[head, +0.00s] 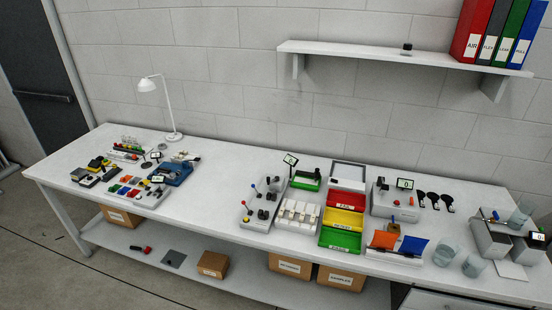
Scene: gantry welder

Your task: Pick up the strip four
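A rack (300,228) with several pale strip-like pieces (298,208) stands at the front middle of the long white table. The pieces sit side by side in it. They are too small to read any number, so I cannot tell which one is strip four. Neither of my grippers shows in the head view.
The white table (218,185) has a clear stretch left of the rack. A grey device with knobs (262,208) stands left of the rack; red, yellow and green bins (343,220) stand right. A lamp (168,110), a wall shelf (400,57) and glass beakers (445,252) also show.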

